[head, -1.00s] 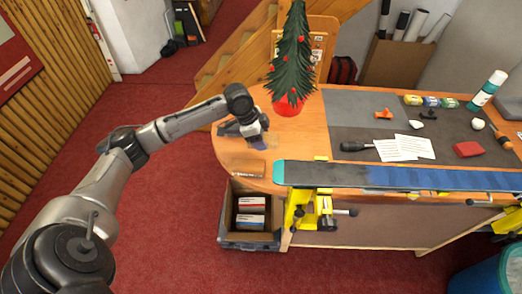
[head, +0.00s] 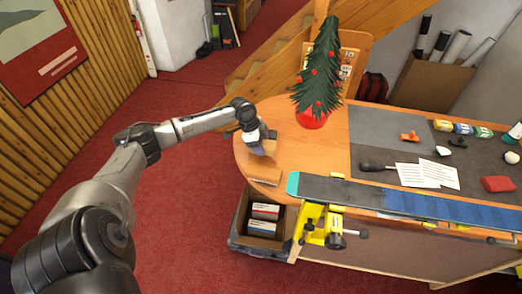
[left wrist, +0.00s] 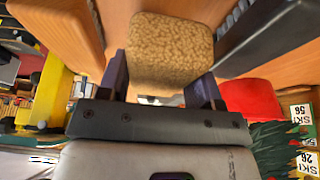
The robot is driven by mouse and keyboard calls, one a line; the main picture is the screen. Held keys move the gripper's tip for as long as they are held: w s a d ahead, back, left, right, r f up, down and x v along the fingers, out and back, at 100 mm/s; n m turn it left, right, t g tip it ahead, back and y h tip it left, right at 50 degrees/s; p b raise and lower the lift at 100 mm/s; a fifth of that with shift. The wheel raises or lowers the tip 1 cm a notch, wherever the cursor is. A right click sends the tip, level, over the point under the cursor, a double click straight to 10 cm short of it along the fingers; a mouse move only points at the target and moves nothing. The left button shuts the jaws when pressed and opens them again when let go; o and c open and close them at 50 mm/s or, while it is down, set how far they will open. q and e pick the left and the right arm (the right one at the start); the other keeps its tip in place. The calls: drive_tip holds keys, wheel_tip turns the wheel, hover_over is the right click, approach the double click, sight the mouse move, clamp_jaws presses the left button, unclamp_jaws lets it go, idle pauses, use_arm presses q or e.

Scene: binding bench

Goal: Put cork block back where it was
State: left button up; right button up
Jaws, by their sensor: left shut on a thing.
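The cork block (left wrist: 170,48) is speckled tan with rounded corners. In the left wrist view it sits between the two dark fingers of my left gripper (left wrist: 163,85), which is shut on it. In the head view my left gripper (head: 256,142) is over the rounded left end of the wooden bench (head: 285,165), and a little of the cork block (head: 270,148) shows beside its fingers. I cannot tell whether the block touches the bench top. My right gripper is not in view.
A small decorated tree (head: 318,75) in a red pot stands behind the gripper. A flat brown item (head: 265,181) lies at the bench's front edge. A long ski (head: 380,195) lies over yellow clamps (head: 320,228). A box (head: 248,240) stands on the floor below.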

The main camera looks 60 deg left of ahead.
use_arm(q)
drive_tip(key=shift+f+p, duration=0.3)
drive_tip(key=shift+f, duration=1.75)
drive_tip(key=shift+f, duration=0.15)
drive_tip(key=o, duration=0.9)
drive_tip(key=v, duration=1.2)
drive_tip(key=shift+b, duration=0.35)
